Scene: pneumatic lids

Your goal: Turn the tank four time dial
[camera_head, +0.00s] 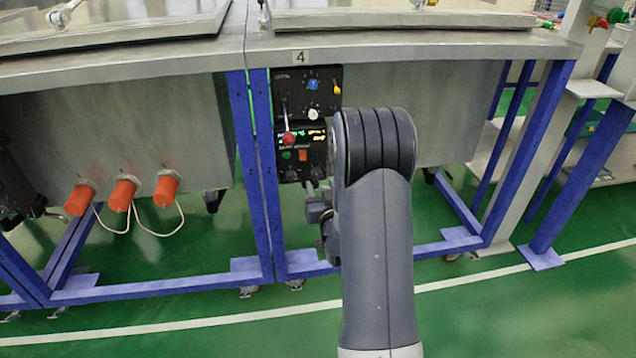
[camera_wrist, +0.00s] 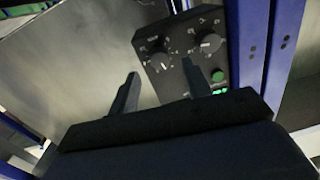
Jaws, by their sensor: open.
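The tank four control box hangs under the plate marked 4 (camera_head: 301,57). Its lower panel (camera_head: 313,135) has a green button, an orange switch and two dark dials along the bottom. In the wrist view this panel appears upside down, with one dial (camera_wrist: 160,61) at left, another dial (camera_wrist: 209,42) at right and the green button (camera_wrist: 218,76) below the right one. The dial labels are too small to read, so I cannot tell which is the time dial. My gripper (camera_wrist: 160,69) is open and empty, in front of the panel. In the head view my arm partly hides it.
A red-knobbed lever (camera_head: 288,138) sticks out above the lower panel. Blue frame posts (camera_head: 262,170) stand close left. Orange plugs (camera_head: 122,195) protrude from the neighbouring tank.

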